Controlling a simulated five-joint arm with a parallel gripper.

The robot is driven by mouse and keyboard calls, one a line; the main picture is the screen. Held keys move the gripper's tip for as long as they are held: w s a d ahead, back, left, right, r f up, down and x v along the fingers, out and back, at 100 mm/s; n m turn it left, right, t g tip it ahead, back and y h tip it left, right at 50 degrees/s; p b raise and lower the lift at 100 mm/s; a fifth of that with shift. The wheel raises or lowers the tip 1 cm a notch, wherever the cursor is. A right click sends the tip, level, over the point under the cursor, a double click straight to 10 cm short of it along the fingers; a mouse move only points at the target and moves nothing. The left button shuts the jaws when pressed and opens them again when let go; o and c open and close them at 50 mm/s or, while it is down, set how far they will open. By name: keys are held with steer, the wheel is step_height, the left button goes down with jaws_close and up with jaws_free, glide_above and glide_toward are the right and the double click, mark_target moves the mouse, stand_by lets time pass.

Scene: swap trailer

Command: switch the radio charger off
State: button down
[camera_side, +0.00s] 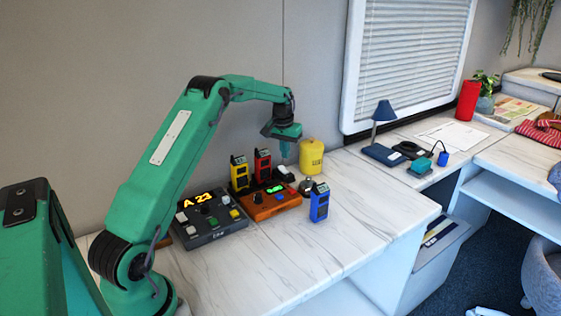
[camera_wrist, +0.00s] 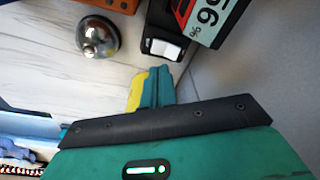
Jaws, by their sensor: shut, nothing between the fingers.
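The radio charger is a low dark unit behind the orange box, with a yellow radio (camera_side: 240,172) and a red radio (camera_side: 263,164) standing in it. Its white rocker switch (camera_side: 286,173) is on its right end. In the wrist view the switch (camera_wrist: 166,48) sits on a black block, beside a panel reading 99 with red edging. I cannot tell which way the rocker is set. My gripper (camera_side: 284,154) is shut and empty, pointing down just above the switch end. In the wrist view its fingertips (camera_wrist: 156,75) appear just below the switch, apparently apart from it.
An orange box (camera_side: 262,207) with a green display and a silver bell (camera_side: 305,186) stand in front. A yellow canister (camera_side: 312,156) is close behind my gripper. A blue radio (camera_side: 319,203) and dark A 23 console (camera_side: 213,232) stand nearby. The front right desk is clear.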

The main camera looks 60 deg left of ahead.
steer(key=shift+r, duration=1.05)
